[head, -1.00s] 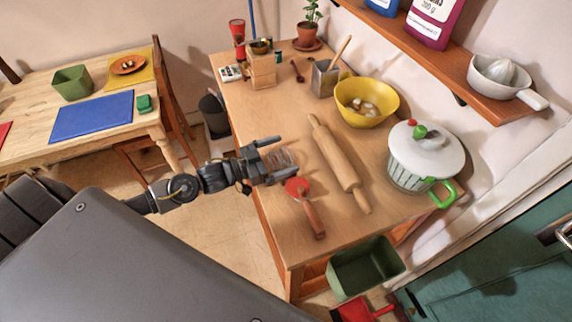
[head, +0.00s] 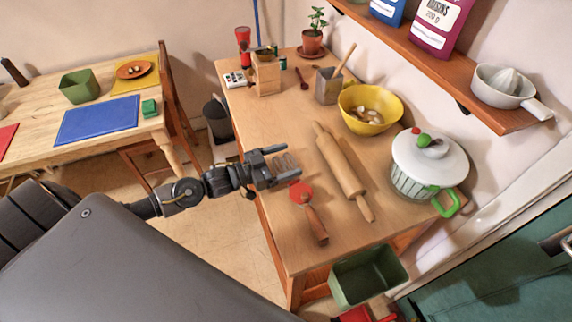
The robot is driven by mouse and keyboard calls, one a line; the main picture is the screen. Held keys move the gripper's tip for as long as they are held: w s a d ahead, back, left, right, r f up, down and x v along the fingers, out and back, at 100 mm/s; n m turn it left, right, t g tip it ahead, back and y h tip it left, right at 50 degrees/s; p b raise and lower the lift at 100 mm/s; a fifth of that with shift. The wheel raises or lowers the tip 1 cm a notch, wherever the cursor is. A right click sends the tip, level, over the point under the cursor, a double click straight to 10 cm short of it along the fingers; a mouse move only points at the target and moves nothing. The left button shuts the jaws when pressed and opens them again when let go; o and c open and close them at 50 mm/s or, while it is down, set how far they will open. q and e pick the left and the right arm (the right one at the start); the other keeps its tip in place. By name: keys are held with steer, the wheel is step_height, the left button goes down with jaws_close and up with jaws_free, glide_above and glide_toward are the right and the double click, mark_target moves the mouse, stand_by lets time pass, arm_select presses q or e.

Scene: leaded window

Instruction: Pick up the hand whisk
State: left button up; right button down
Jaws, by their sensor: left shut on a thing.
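The hand whisk (head: 283,162) shows as thin wire loops between the fingers of my left gripper (head: 291,161), over the left edge of the wooden counter. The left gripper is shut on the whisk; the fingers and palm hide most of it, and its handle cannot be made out. I cannot tell how far the whisk is above the counter top. My right gripper is not in view.
A red-headed tool with a wooden handle (head: 316,225) lies just below the gripper. A rolling pin (head: 342,165) lies to the right, with a yellow bowl (head: 390,117) and a lidded white pot (head: 430,160) beyond. The counter (head: 250,128) is clear above the gripper.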

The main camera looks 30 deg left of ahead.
arm_select(q)
step_height(320, 180, up, 3)
steer(key=shift+f+b, duration=0.1)
steer(key=shift+b, duration=0.55)
steer(key=s+a+r+b, duration=0.1)
steer(key=s+a+r, duration=0.3)
steer(key=s+r, duration=0.6)
steer(key=shift+s, duration=1.7)
